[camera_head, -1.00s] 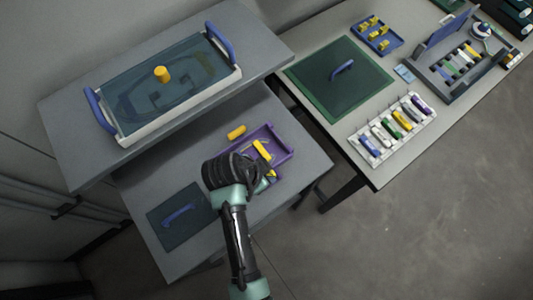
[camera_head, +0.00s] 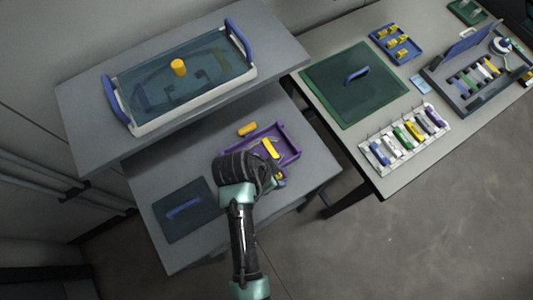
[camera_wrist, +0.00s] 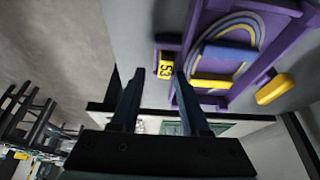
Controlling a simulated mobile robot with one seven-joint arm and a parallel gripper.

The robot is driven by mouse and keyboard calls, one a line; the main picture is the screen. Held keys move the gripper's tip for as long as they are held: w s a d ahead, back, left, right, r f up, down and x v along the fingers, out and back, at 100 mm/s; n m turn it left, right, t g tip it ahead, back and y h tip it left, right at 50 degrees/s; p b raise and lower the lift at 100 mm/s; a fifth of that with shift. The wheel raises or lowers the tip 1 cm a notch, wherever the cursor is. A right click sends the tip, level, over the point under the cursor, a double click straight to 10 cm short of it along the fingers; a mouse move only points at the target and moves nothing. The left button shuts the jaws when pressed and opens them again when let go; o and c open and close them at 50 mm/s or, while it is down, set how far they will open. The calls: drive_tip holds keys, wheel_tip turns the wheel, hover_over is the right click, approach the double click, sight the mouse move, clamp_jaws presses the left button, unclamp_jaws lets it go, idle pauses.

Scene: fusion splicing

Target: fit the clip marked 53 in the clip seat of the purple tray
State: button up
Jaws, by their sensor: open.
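The purple tray (camera_head: 291,157) lies on the lower grey table, with coiled pale fibre, a blue block and a yellow strip inside. It also shows in the wrist view (camera_wrist: 188,112). The clip marked 53 (camera_wrist: 166,66) is dark with a yellow label and is against the outer side of the tray wall, by a small purple bracket. I cannot tell whether it is fully seated. My gripper (camera_wrist: 158,78) is open, its two fingers on either side of the clip's near end, with a gap visible between them. In the head view my wrist hides the tray's near left corner.
A loose yellow piece (camera_head: 248,129) lies behind the tray. A dark lid with a blue handle (camera_head: 184,207) lies at left. A raised shelf holds a covered white tray (camera_head: 190,108). The right table holds a white rack of coloured clips (camera_head: 399,148) and a green lidded plate (camera_head: 335,105).

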drive_tip(key=v, duration=1.2)
drive_tip(key=w+a+r+n+t+y, duration=0.1)
drive_tip(key=w+r+n+t+y, duration=0.15)
drive_tip(key=w+r+t, duration=0.85)
drive_tip(key=w+r+n+y, duration=0.1)
drive_tip(key=w+r+n, duration=0.2)
drive_tip(key=w+r, duration=0.85)
drive_tip(key=s+d+r+n+t, duration=0.1)
drive_tip(key=s+r+t, duration=0.15)
drive_tip(key=r, duration=0.75)
drive_tip(key=s+d+r+n+t, duration=0.1)
drive_tip(key=s+r+t, duration=0.15)
drive_tip(key=r, duration=0.85)
drive_tip(key=s+d+r+n+t, duration=0.1)
drive_tip(key=s+r+t, duration=0.3)
drive_tip(key=r, duration=0.5)
drive_tip(key=s+d+r+n+t, duration=0.1)
drive_tip(key=s+r+t, duration=0.3)
drive_tip(key=r, duration=0.5)
drive_tip(key=s+n, duration=0.1)
drive_tip(key=s, duration=0.1)
drive_tip(key=shift+s+d+r+t, duration=0.2)
drive_tip(key=shift+s+d+t, duration=0.1)
drive_tip(key=shift+f, duration=0.1)
